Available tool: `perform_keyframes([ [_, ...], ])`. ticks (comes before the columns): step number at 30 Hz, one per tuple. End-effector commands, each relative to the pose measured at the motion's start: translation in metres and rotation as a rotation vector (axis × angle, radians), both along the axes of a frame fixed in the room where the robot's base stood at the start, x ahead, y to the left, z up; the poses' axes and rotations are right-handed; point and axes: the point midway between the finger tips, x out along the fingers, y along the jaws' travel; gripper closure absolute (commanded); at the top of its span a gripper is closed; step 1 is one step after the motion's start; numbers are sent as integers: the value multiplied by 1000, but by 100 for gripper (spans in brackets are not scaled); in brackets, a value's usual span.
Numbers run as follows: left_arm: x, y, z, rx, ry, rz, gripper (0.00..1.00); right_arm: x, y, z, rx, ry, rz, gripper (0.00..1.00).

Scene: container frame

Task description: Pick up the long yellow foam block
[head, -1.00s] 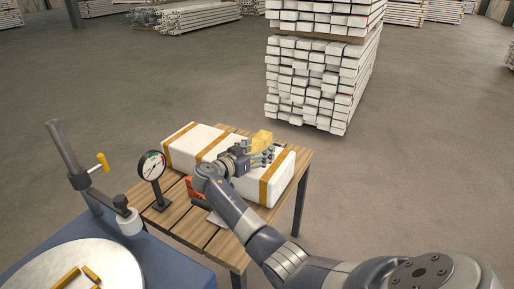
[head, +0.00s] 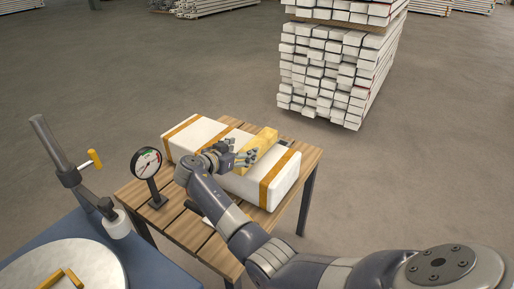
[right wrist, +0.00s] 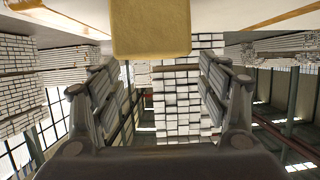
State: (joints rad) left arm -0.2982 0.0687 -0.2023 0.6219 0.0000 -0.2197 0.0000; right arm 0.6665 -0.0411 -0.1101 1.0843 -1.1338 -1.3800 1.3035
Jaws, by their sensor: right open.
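The yellow foam block (head: 264,138) lies on or just above the long white box with orange bands (head: 206,131) in the head view. Whether it touches the box is unclear. My right gripper (head: 251,157) is open at the near-left side of the block, its fingers overlapping the block's lower part in the picture. In the right wrist view the block (right wrist: 150,28) fills the top centre, beyond the spread fingers of the right gripper (right wrist: 158,90). Nothing shows between these fingers. My left gripper is not in view.
The white box rests on a slatted wooden table (head: 188,230). A dial gauge (head: 146,163) stands at its left. A blue bench with a round plate (head: 70,262) and a lever post is at lower left. A stack of white beams (head: 330,75) stands behind; the floor around is open.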

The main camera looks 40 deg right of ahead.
Motion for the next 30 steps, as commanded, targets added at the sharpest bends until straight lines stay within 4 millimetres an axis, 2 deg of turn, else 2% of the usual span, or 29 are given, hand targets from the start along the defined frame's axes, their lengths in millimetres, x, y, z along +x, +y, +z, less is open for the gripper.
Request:
perform_keyframes([
  [3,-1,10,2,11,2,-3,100,7,-18,-6,-2,2,-2,31],
  [7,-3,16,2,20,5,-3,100,11,-29,-10,0,1,-2,31],
  [11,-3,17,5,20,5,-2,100,14,-36,-12,-1,2,-2,31],
  [19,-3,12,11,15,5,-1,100,25,-68,-22,-2,2,-2,31],
  [24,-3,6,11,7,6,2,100,29,-76,-26,0,1,-2,31],
  [30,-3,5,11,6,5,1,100,29,-77,-27,1,1,-1,31],
])
